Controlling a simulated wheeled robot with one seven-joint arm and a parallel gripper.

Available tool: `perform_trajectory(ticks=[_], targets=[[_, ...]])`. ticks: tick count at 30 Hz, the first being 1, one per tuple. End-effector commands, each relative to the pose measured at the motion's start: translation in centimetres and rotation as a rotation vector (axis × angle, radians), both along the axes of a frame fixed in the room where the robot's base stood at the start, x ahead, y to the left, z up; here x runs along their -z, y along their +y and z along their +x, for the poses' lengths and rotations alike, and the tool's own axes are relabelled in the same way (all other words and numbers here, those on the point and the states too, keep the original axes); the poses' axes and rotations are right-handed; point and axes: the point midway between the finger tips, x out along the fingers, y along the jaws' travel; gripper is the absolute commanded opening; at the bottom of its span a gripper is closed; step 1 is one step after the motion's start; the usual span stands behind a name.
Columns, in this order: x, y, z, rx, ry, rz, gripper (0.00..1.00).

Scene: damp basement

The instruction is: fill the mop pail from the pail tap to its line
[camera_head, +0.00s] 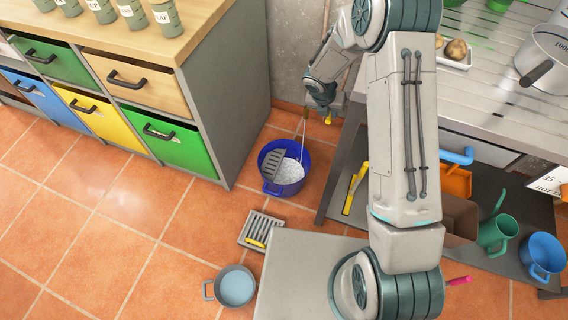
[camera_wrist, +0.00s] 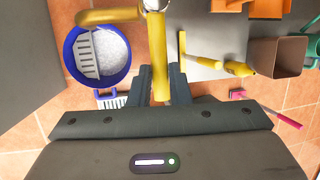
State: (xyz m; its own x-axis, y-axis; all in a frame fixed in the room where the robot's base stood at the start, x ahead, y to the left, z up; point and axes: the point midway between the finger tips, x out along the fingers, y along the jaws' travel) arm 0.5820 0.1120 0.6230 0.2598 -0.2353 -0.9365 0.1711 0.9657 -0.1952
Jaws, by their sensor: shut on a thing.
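The blue mop pail (camera_head: 273,188) stands on the tiled floor beside the cabinet, with a grey slotted wringer (camera_head: 272,163) over its left part. White, frothy water (camera_head: 289,171) shows in its right part, and a thin stream falls into it from above. The pail also shows in the wrist view (camera_wrist: 72,66), below the yellow tap (camera_wrist: 108,17). My gripper (camera_wrist: 160,78) is shut on the tap's yellow lever (camera_wrist: 157,45). In the head view my gripper (camera_head: 322,103) is small and partly hidden by its own wrist. I cannot make out the pail's line.
The drawer cabinet (camera_head: 235,110) stands left; the metal table (camera_head: 490,100) with a lower shelf stands right. Open floor lies at the left front.

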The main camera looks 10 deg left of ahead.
Motion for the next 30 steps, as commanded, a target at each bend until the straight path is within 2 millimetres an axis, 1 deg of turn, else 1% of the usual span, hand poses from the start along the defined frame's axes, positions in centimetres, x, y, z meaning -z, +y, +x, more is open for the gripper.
perform_trajectory(ticks=[1, 12, 25, 26, 27, 28, 30], targets=[[0.35, 0.26, 0.10, -0.005, -0.012, 0.001, 0.04], [0.78, 0.27, -0.10, -0.005, -0.067, -0.009, 0.04], [0.52, 0.27, -0.17, -0.004, -0.086, -0.011, 0.04], [0.52, 0.27, -0.17, -0.003, -0.085, -0.011, 0.23], [0.52, 0.27, -0.18, -0.003, -0.085, -0.011, 0.34], [0.53, 0.25, -0.18, -0.003, -0.085, -0.012, 0.39], [0.56, 0.20, -0.21, -0.003, -0.084, -0.013, 0.39]])
